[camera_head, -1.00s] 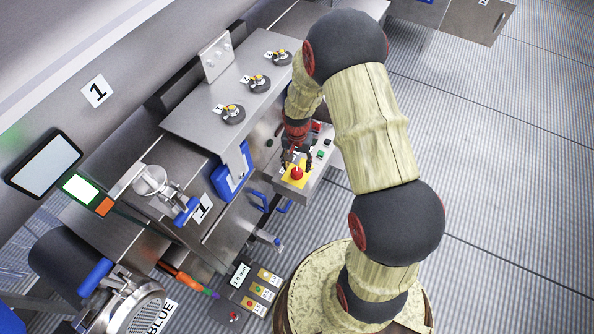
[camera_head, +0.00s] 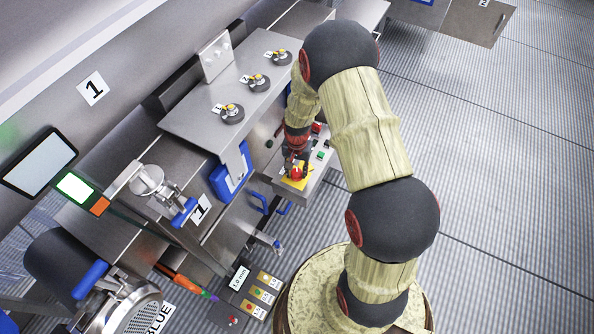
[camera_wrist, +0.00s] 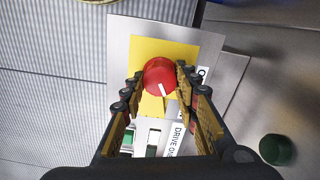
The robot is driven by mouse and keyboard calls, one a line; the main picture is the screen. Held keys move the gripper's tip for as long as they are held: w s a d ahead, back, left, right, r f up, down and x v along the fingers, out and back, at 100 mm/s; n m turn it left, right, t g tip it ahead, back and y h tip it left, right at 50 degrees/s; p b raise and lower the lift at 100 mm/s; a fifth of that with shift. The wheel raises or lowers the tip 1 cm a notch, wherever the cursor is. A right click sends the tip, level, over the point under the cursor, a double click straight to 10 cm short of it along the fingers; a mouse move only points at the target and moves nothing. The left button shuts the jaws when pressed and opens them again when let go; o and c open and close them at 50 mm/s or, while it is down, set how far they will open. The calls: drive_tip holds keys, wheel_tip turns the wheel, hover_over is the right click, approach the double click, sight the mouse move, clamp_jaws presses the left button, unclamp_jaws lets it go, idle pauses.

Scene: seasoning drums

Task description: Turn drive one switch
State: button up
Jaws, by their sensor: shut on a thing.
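The drive one switch is a round red knob (camera_wrist: 160,77) with a white mark, on a yellow plate (camera_wrist: 148,50) in the wrist view. The label "DRIVE ON..." (camera_wrist: 178,140) is partly hidden by a finger. The knob (camera_head: 297,174) also shows in the head view, on the small grey control box beside the platform. My gripper (camera_wrist: 158,80) is over the box with its fingertips on both sides of the knob, shut on it. The white mark points down and slightly right in the wrist view.
The box also carries a green button (camera_head: 320,155) and a red button (camera_head: 316,128). A dark green round button (camera_wrist: 276,149) sits to the right in the wrist view. Striped floor (camera_head: 510,190) lies open at right.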

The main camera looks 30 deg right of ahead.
clamp_jaws()
idle(0.6)
drive_tip(key=n+p, duration=0.2)
drive_tip(key=n, duration=0.3)
drive_tip(key=shift+r+n+p, duration=0.1)
drive_tip(key=shift+n+p, duration=0.25)
drive_tip(key=shift+n, duration=0.05)
drive_tip(key=n+p, duration=0.1)
drive_tip(key=n, duration=0.5)
drive_tip(key=shift+a+p, duration=0.1)
drive_tip(key=shift+p, duration=0.25)
drive_tip(key=shift+w, duration=0.1)
drive_tip(key=o, duration=0.7)
unclamp_jaws()
drive_tip(key=shift+c, duration=0.2)
